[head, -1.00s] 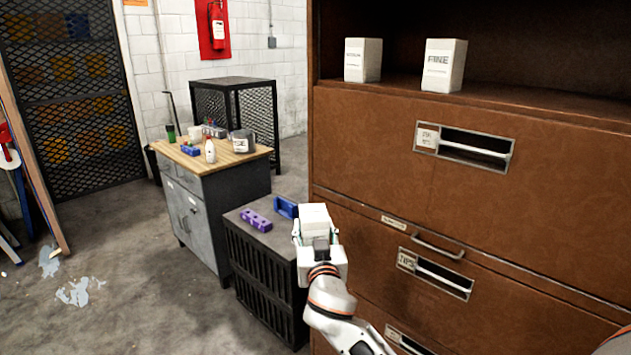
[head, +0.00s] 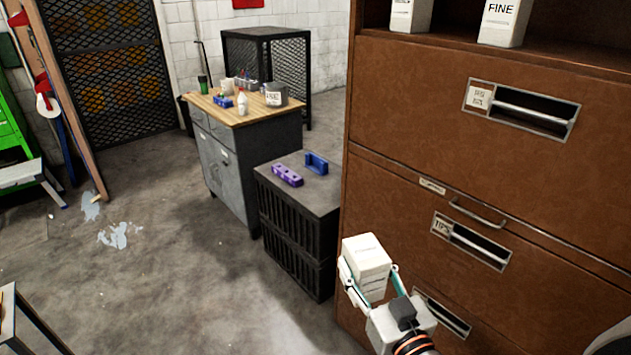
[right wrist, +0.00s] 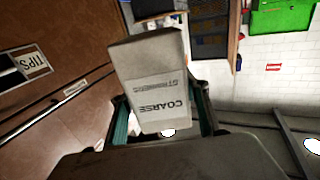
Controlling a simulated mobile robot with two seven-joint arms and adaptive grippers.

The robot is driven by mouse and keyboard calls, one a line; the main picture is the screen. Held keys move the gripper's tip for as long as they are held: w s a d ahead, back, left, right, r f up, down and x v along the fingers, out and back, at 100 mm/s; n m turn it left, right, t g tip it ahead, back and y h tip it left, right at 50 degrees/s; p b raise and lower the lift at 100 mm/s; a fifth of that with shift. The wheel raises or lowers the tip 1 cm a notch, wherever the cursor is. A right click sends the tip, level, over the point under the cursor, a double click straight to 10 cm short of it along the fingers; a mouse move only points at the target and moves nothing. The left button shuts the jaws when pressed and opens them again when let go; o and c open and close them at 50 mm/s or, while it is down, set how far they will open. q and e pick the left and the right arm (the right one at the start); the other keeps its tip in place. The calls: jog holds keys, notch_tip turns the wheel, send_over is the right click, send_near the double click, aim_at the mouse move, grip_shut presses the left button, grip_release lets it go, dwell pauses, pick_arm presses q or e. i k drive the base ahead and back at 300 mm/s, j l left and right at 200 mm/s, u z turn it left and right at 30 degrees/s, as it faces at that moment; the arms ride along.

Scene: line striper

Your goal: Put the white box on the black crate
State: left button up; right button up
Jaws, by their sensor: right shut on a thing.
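My right gripper (head: 371,285) is shut on a white box (head: 366,256), held in the air in front of the brown cabinet, at the lower middle of the head view. In the right wrist view the white box (right wrist: 155,85) shows the word COARSE and sits between the fingers of the right gripper (right wrist: 163,120). The black crate (head: 299,215) stands on the floor left of the cabinet, beyond and to the left of the held box, apart from it. A purple block (head: 287,175) and a blue bracket-like piece (head: 316,163) lie on its top. My left gripper is not in view.
The brown cabinet (head: 420,110) fills the right side, with two white boxes (head: 503,22) on its upper shelf. A wood-topped workbench (head: 245,115) with small items stands behind the crate.

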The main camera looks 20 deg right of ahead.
aim_at(326, 195)
jog(key=i+j, duration=0.1)
jog(key=i, duration=1.45)
